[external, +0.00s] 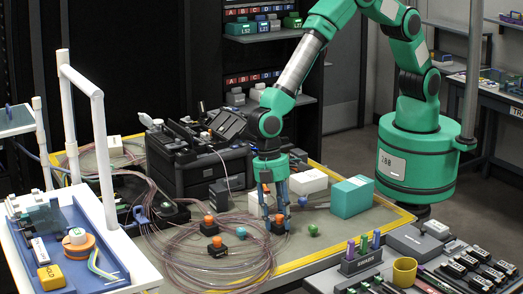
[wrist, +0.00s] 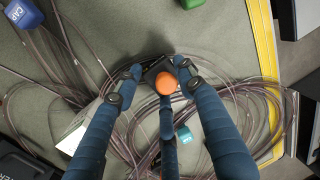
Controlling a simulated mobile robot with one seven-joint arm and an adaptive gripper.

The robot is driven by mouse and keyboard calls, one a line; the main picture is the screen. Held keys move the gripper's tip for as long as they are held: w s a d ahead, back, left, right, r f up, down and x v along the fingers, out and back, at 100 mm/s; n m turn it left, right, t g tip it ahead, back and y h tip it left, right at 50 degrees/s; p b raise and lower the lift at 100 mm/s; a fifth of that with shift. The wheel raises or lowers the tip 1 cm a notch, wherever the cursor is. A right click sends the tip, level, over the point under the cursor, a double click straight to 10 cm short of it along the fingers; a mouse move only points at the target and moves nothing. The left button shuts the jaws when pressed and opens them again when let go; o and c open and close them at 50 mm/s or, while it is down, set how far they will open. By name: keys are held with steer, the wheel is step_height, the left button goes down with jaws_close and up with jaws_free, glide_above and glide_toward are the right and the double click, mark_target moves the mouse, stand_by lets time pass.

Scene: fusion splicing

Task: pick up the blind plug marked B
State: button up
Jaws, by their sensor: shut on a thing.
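My gripper (external: 275,212) is low over the grey mat at the table's middle, fingers down among the coiled fibres. In the wrist view my gripper (wrist: 160,78) is shut on a black plug (wrist: 152,70) with a round orange knob (wrist: 166,83). The held plug also shows in the external view (external: 278,228), partly hidden by the fingers. Its marking cannot be read. Two more orange-topped black plugs stand to the left, one farther back (external: 209,228) and one nearer (external: 217,247). I cannot tell which plug is marked B.
Loops of clear fibre (external: 190,255) lie around my fingers. A green piece (external: 313,230) and a blue piece (external: 303,201) stand to the right, near a teal box (external: 352,197). A black splicer (external: 195,160) stands behind left. A tool table (external: 330,277) is in front right.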

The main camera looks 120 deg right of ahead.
steer(key=shift+r+p, duration=1.15)
steer(key=shift+r, duration=3.85)
steer(key=shift+s, duration=0.1)
